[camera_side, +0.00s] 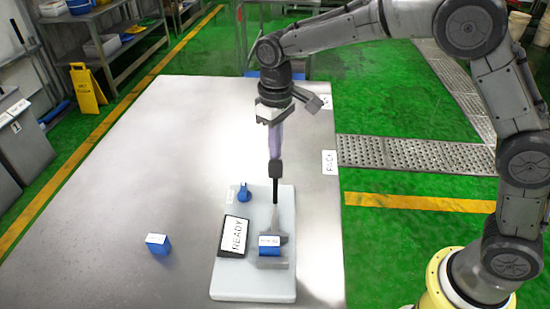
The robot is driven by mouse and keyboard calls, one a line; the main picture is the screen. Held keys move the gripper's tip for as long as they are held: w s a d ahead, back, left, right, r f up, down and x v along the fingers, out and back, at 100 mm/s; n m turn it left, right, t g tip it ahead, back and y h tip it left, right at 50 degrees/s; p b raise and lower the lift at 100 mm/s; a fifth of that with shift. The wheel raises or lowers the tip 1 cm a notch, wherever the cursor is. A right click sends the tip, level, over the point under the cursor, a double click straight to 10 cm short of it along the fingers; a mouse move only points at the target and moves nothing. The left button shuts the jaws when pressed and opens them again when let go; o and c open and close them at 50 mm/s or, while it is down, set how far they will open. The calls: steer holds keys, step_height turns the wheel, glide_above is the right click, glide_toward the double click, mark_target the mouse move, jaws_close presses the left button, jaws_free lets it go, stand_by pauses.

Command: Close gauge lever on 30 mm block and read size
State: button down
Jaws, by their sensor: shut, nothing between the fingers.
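The gauge (281,218) is a grey device on a white board (230,283). A blue block (270,250) with a white top label sits at its near end; the label is too small to read. My gripper (275,199) points down, shut and empty, at the far end of the gauge. I cannot tell whether its tips touch the gauge.
Another blue block (158,244) with a white top lies on the metal table (150,150), left of the board. A "PACK" label (329,162) is at the table's right edge. The table's far and left areas are clear.

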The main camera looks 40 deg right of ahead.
mark_target(276, 173)
steer(key=shift+s+a, duration=1.5)
steer(key=shift+s, duration=0.3)
stand_by(1.1)
steer(key=shift+w+d, duration=0.1)
steer(key=shift+w+d, duration=0.6)
steer(key=shift+w, duration=0.1)
steer(key=shift+r, duration=3.5)
